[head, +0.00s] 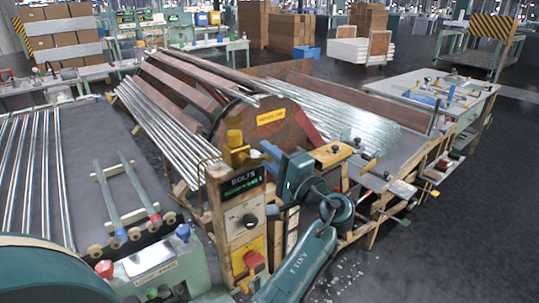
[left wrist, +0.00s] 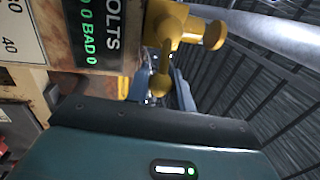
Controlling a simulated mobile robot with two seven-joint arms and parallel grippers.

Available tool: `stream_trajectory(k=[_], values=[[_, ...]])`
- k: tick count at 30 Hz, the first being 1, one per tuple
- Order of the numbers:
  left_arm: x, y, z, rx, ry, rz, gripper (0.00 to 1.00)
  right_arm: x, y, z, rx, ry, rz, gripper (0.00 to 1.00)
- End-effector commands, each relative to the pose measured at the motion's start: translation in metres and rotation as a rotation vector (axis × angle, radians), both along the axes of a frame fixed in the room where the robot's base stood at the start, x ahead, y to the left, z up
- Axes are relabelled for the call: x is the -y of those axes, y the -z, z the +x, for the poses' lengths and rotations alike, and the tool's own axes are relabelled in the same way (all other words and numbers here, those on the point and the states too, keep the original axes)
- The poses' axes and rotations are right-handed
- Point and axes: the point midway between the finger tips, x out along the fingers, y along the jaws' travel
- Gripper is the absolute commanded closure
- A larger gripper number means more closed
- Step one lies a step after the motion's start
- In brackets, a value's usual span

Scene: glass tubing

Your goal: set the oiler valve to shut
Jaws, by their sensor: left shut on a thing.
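The oiler valve is a yellow brass-coloured fitting (head: 236,150) on top of the post with the BOLTS display. In the left wrist view its body (left wrist: 172,25) has a round knob to the right and a lever (left wrist: 161,76) ending in a ball, pointing down the picture toward my gripper. My left gripper (head: 258,155) reaches the valve from the right and is shut on the lever. My right gripper is not in view.
The display (head: 241,180) sits right below the valve, with a dial and a red knob (head: 254,260) lower on the post. Bundles of glass tubes (head: 165,120) and a rusty drum (head: 265,128) stand close behind. Open floor (head: 450,220) lies to the right.

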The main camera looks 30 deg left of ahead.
Motion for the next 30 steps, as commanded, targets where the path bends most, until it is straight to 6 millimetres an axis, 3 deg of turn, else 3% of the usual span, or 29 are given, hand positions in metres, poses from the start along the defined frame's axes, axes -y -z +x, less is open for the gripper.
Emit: stream_trajectory(k=[7, 8, 15, 30], values=[[-0.0002, -0.0010, 0.0005, 0.000, 0.001, 0.003, 1.00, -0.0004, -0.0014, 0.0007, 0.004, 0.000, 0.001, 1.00], [-0.0002, -0.0010, 0.0005, 0.000, 0.001, 0.003, 0.74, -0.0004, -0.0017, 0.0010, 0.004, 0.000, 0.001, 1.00], [-0.0003, 0.0002, 0.0002, -0.001, 0.000, 0.000, 0.56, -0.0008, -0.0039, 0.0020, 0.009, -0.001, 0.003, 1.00], [-0.0009, 0.0038, -0.0001, -0.006, -0.003, -0.005, 0.56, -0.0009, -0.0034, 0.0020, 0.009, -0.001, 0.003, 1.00]])
